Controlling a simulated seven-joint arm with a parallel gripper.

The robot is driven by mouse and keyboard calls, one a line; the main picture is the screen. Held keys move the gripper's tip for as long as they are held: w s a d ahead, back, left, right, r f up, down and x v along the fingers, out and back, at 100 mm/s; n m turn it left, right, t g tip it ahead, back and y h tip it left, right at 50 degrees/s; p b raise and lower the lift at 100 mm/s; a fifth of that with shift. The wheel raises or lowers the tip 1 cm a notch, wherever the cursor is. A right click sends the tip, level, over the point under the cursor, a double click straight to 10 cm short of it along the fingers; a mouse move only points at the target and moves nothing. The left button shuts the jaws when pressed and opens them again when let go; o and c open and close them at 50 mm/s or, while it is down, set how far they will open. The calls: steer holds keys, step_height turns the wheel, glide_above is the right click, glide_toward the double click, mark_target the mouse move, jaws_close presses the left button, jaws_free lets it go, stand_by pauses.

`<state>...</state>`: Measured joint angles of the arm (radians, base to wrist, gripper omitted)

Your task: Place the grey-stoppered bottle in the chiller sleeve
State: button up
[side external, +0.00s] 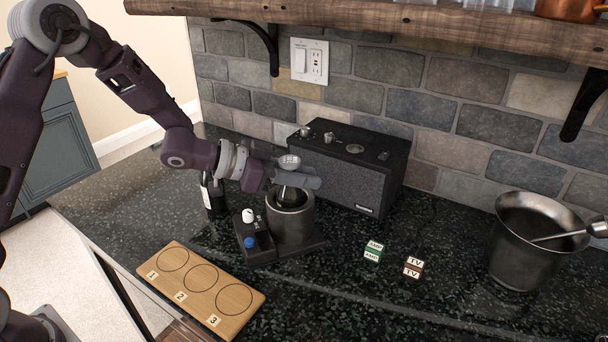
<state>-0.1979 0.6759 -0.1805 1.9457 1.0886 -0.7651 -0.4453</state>
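A dark bottle (287,193) stands in the mouth of the metal chiller sleeve (290,225), its lower part hidden by the sleeve wall. My gripper (297,177) is level with the bottle's neck, just above the sleeve rim. A rounded grey top (289,161), which looks like the bottle's stopper, shows above the near finger. That finger hides the neck, so I cannot see whether the fingers press on it. How deep the bottle sits is also hidden.
A black holder with a white stopper (248,215) and a blue stopper (249,243) adjoins the sleeve. Another dark bottle (213,197) stands behind left. A speaker (345,170) is close behind. A numbered board (190,273), letter cubes (374,251) and a metal bucket (525,255) surround open counter.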

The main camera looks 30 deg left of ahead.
steer(key=o, duration=0.4)
steer(key=shift+o, duration=0.2)
steer(key=s+a+r+n+t+y, duration=0.1)
steer(key=s+a+r+n+y, duration=0.1)
steer(key=s+a+r+y, duration=0.5)
steer(key=s+a+r+n+t+y, duration=0.1)
steer(key=s+a+r+n+y, duration=0.15)
steer(key=s+a+r, duration=0.4)
steer(key=s+d+f+n+g, duration=0.1)
steer(key=s+f+n+g, duration=0.1)
steer(key=s, duration=0.9)
steer(key=s+d+f+n+g, duration=0.1)
steer(key=s+g, duration=0.3)
steer(key=s, duration=0.7)
steer(key=shift+d+f+n, duration=0.35)
steer(key=shift+d+n, duration=0.1)
steer(key=shift+d, duration=0.3)
